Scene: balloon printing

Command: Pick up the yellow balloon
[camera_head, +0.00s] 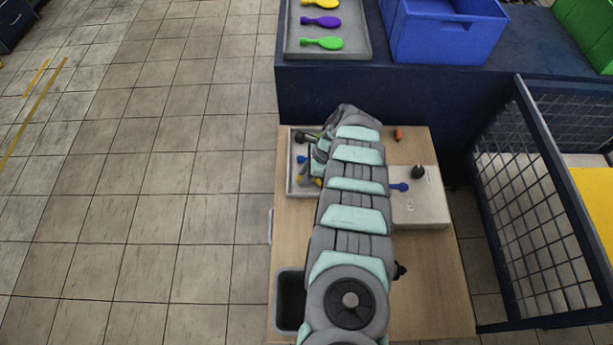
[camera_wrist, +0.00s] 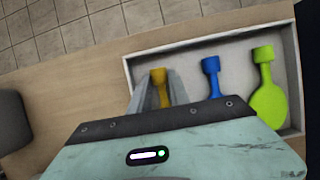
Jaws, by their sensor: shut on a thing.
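The yellow balloon (camera_wrist: 159,84) is at the left end of the grey tray (camera_wrist: 211,36) in the wrist view. My gripper (camera_wrist: 160,88) is shut on it, with one finger on each side. The lower part of the balloon is hidden behind my gripper body. In the head view a small bit of yellow (camera_head: 319,182) shows beside my gripper (camera_head: 306,170) over the tray (camera_head: 294,188). My arm hides much of the tray there.
A blue balloon (camera_wrist: 211,78) and a lime green balloon (camera_wrist: 267,92) lie to the right in the tray. A white box device (camera_head: 423,205) stands right of my arm. A dark bin (camera_head: 289,301) is at the table's front left. A wire mesh fence (camera_head: 530,220) stands at right.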

